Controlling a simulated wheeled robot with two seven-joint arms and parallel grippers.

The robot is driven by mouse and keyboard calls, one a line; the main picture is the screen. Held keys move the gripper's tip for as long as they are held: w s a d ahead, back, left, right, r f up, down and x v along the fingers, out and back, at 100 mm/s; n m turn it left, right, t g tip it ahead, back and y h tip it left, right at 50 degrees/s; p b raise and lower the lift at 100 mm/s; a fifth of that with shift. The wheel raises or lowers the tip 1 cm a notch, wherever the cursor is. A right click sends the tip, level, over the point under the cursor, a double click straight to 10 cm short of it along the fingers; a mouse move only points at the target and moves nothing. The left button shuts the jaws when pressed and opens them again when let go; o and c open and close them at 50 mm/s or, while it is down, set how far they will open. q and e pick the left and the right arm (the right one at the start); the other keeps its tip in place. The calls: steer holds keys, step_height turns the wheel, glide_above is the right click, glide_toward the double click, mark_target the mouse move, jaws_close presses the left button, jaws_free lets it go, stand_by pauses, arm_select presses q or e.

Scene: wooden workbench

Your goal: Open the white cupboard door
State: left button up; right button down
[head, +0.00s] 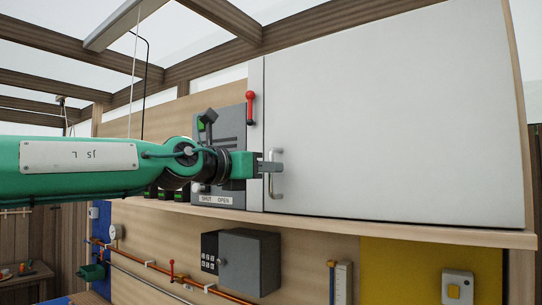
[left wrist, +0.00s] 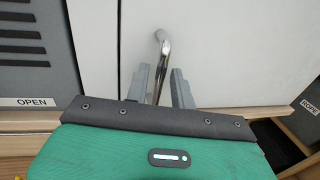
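The white cupboard door (head: 400,120) fills the upper right of the head view and looks shut, flush with its frame. It also fills the upper part of the left wrist view (left wrist: 230,50). Its metal bar handle (head: 278,174) stands upright near the door's lower left edge. My left gripper (head: 271,167) is at the handle. In the left wrist view its two fingers (left wrist: 160,88) stand apart, one on each side of the handle (left wrist: 161,45), with gaps visible, so it is open around the bar. My right gripper is in neither view.
Left of the door is a grey panel (head: 230,128) with a SHUT/OPEN label, near a red-knobbed lever (head: 249,108). A wooden ledge (head: 400,227) runs below the door. Under it are a grey box (head: 249,262) and a yellow panel (head: 400,270).

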arm_select(q)
steer(key=shift+x, duration=0.8)
steer(key=shift+c, duration=0.5)
jaws_close()
steer(key=shift+s+f, duration=0.1)
